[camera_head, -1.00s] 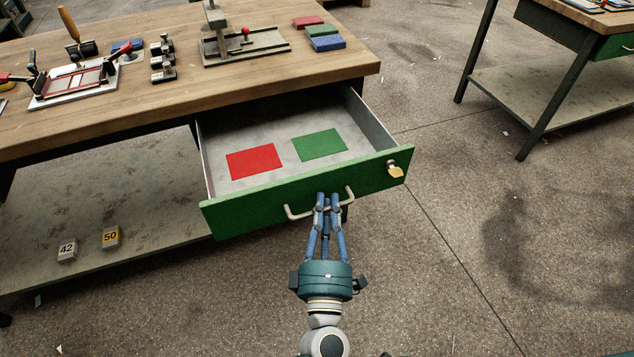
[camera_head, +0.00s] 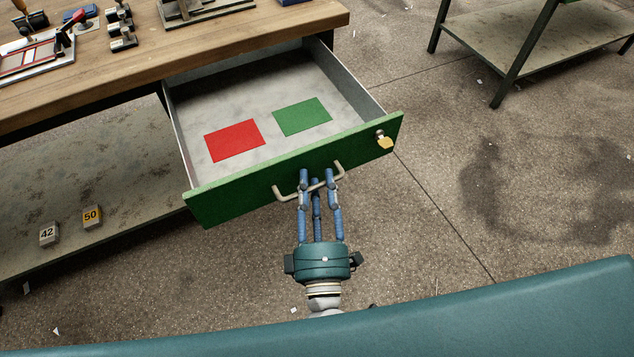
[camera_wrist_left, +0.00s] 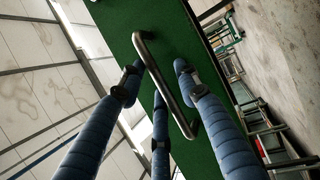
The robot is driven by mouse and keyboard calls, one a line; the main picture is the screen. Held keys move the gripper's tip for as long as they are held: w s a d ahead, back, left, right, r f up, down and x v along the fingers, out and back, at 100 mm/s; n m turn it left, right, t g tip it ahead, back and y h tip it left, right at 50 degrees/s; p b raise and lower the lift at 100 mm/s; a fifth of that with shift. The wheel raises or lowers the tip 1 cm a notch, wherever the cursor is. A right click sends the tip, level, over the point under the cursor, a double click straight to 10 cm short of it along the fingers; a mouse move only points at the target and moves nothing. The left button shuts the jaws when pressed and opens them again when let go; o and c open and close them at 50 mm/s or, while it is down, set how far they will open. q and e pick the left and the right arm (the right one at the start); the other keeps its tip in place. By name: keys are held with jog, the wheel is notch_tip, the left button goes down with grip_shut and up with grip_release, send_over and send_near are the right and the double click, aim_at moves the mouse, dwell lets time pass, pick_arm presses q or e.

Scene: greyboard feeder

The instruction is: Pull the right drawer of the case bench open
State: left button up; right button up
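The right drawer (camera_head: 225,190) of the case bench (camera_head: 120,75) has a green front and stands well out from the bench. A red sheet (camera_head: 235,140) and a green sheet (camera_head: 302,117) lie flat inside it. A pale bar handle (camera_head: 337,174) crosses the drawer front. My left gripper (camera_head: 317,178) is at the handle with its blue fingers spread apart. In the left wrist view the handle (camera_wrist_left: 163,82) runs between the open fingers with gaps beside them, and I see no firm grip. My right gripper is not in view.
A brass padlock (camera_head: 384,142) hangs at the right end of the drawer front. Number blocks 42 (camera_head: 48,235) and 50 (camera_head: 92,217) stand on the lower shelf (camera_head: 110,180). Tools lie on the bench top. Another bench (camera_head: 540,45) stands at upper right, with clear floor before it.

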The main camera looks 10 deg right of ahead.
pick_arm(q)
jog(key=v, duration=1.2)
dwell(0.5)
